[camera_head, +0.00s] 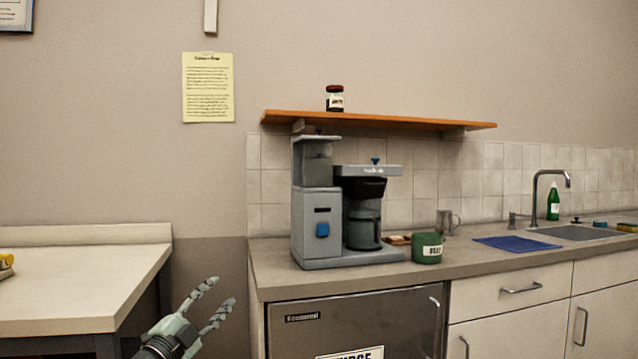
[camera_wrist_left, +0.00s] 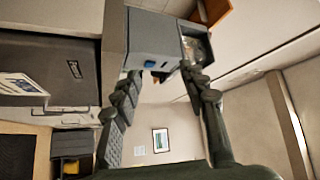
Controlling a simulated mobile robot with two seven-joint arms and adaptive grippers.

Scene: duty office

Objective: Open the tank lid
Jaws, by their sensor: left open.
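The coffee machine (camera_head: 322,225) stands on the counter, grey with a blue switch on its front. Its tank (camera_head: 318,172) is at the upper left, with a flat grey lid (camera_head: 316,139) on top that looks shut. My left gripper (camera_head: 216,298) is open and empty, low in front of the gap left of the counter, apart from the machine. In the left wrist view the machine (camera_wrist_left: 150,42) shows sideways beyond my open left fingers (camera_wrist_left: 163,85). My right gripper is not in view.
A wooden shelf (camera_head: 380,120) with a jar (camera_head: 335,99) on it hangs above the machine, close over the lid. A green mug (camera_head: 427,248) and a metal cup (camera_head: 447,222) stand to the right. A white table (camera_head: 80,285) is at the left.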

